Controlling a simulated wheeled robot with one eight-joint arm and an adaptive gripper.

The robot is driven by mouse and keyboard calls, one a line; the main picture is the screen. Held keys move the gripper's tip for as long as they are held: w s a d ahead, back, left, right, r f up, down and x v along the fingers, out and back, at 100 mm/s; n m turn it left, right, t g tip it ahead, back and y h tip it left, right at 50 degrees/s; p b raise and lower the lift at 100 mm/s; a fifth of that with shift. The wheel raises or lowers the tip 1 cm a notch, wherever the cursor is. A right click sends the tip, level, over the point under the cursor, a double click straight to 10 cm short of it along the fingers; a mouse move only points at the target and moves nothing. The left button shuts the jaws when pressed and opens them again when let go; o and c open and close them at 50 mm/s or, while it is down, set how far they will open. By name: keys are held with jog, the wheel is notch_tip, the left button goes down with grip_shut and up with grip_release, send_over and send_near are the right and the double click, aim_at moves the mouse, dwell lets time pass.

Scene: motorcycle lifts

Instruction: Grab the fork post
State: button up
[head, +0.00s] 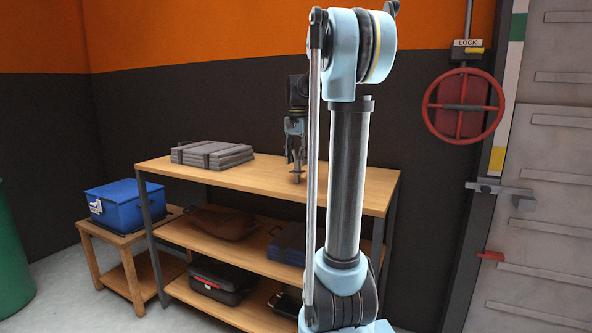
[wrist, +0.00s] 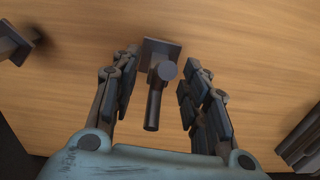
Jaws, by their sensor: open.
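A dark metal post with a square base plate, which I take to be the fork post (wrist: 154,105), stands on the wooden top shelf. In the wrist view it lies between the two fingers of my gripper (wrist: 158,76), with a gap on each side. The fingers are apart and nothing is held. In the head view my gripper (head: 295,152) hangs over the top shelf, and the post (head: 297,174) shows small just below it, partly covered by the fingers. Exact height between fingers and post is hard to tell.
The shelf unit's wooden top (head: 230,180) is mostly bare. A grey strapped stack (head: 212,154) lies at its left. A second dark piece with a plate (wrist: 14,42) shows at the wrist view's left edge. A blue bin (head: 125,204) stands on a low table.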

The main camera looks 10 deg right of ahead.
jog(key=shift+f, duration=0.95)
grip_shut()
jog(key=shift+r, duration=0.15)
